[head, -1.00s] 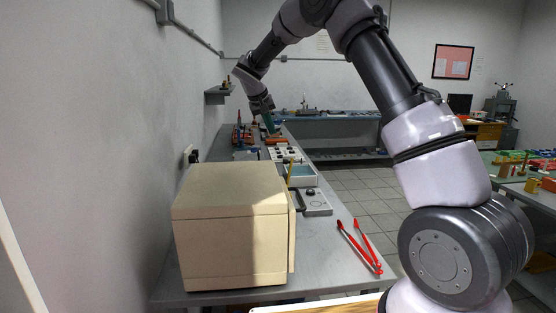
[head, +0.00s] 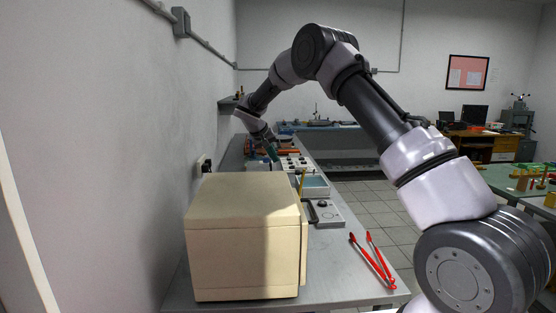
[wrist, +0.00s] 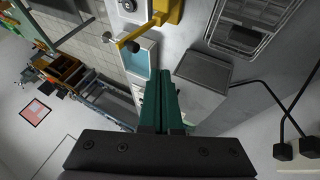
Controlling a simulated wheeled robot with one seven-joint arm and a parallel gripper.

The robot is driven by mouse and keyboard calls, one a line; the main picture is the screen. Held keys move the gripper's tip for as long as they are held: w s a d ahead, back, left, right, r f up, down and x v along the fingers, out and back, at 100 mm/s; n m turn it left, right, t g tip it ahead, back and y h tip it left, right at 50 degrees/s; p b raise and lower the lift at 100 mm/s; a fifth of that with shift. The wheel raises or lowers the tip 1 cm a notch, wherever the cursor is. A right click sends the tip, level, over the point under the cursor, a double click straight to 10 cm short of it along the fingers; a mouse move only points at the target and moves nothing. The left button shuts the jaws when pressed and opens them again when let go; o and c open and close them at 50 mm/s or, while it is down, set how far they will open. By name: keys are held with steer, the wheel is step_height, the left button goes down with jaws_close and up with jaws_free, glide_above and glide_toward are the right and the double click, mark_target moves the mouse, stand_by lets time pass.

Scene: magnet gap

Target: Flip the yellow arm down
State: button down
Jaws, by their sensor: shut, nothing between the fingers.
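The yellow arm (wrist: 135,34) is a thin bar joined to a thicker yellow block (wrist: 170,10) at the top of the wrist view. In the head view the yellow arm (head: 302,181) stands nearly upright just behind the beige box, its lower part hidden. My gripper (wrist: 163,73) has green fingers, closed together and empty. In the wrist view its tips are below the yellow arm and apart from it. In the head view my gripper (head: 273,154) hangs over the bench, farther back than the yellow arm.
A large beige box (head: 245,240) fills the near bench. A blue-lined tray (head: 316,184) and a grey device (head: 326,214) lie beside the yellow arm. Red-handled tongs (head: 373,261) lie at the right edge. A wire rack (wrist: 250,25) shows in the wrist view. The wall bounds the left.

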steer(key=w+d+f, duration=0.3)
steer(key=d+f, duration=0.3)
steer(key=d, duration=0.1)
steer(key=shift+w+f, duration=0.35)
steer(key=shift+w, duration=0.05)
steer(key=shift+d, duration=0.1)
steer(key=d+m+y, duration=0.1)
steer(key=d+y, duration=0.6)
steer(key=d, duration=0.1)
steer(key=shift+d+m+y, duration=0.25)
steer(key=shift+m+y, duration=0.05)
steer(key=shift+m, duration=0.1)
steer(key=shift+a+f, duration=0.3)
steer(key=shift+a, duration=0.45)
